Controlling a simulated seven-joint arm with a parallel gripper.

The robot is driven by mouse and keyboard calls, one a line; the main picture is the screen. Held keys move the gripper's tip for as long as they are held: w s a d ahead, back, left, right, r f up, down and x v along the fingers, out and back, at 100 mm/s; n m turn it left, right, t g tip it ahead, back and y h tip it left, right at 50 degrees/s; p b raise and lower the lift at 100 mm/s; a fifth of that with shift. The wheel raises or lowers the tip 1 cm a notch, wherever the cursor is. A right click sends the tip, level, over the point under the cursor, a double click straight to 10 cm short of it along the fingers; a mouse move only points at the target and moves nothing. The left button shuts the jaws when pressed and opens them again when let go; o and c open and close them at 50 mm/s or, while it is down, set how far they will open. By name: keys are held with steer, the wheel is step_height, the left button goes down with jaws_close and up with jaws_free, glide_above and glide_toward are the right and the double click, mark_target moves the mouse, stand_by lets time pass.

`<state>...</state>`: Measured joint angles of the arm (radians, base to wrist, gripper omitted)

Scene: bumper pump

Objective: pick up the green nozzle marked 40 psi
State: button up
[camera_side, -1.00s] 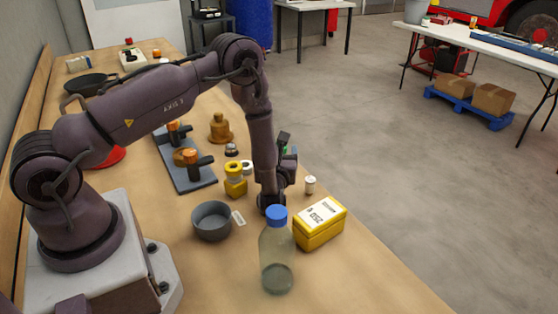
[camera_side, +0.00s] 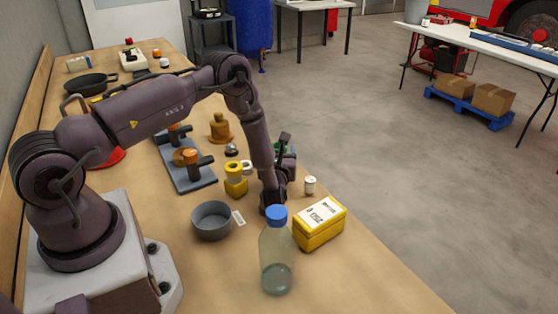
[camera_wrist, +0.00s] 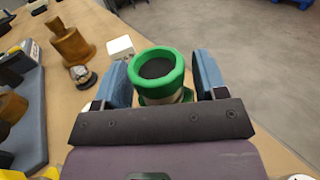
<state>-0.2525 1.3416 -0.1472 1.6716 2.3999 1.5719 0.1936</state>
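The green nozzle (camera_wrist: 157,68) stands in the middle of the wrist view, with a thick green rim, a dark round opening and a paler band below. No psi marking is readable on it. My gripper (camera_wrist: 162,80) is open, with one blue finger pad on each side of the nozzle. A narrow gap seems to show at each side. In the side view only a sliver of green (camera_side: 279,148) shows behind my wrist, and the fingertips are mostly hidden.
A yellow nozzle-like part (camera_side: 235,182), a grey bowl (camera_side: 212,222), a bottle with a blue cap (camera_side: 277,255), a yellow box (camera_side: 320,225) and a small white-capped jar (camera_side: 310,186) stand near my wrist. A blue-grey plate with fittings (camera_side: 190,178) lies left.

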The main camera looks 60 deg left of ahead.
steer(key=c, duration=0.7)
steer(key=shift+c, duration=0.6)
steer(key=shift+r, duration=0.15)
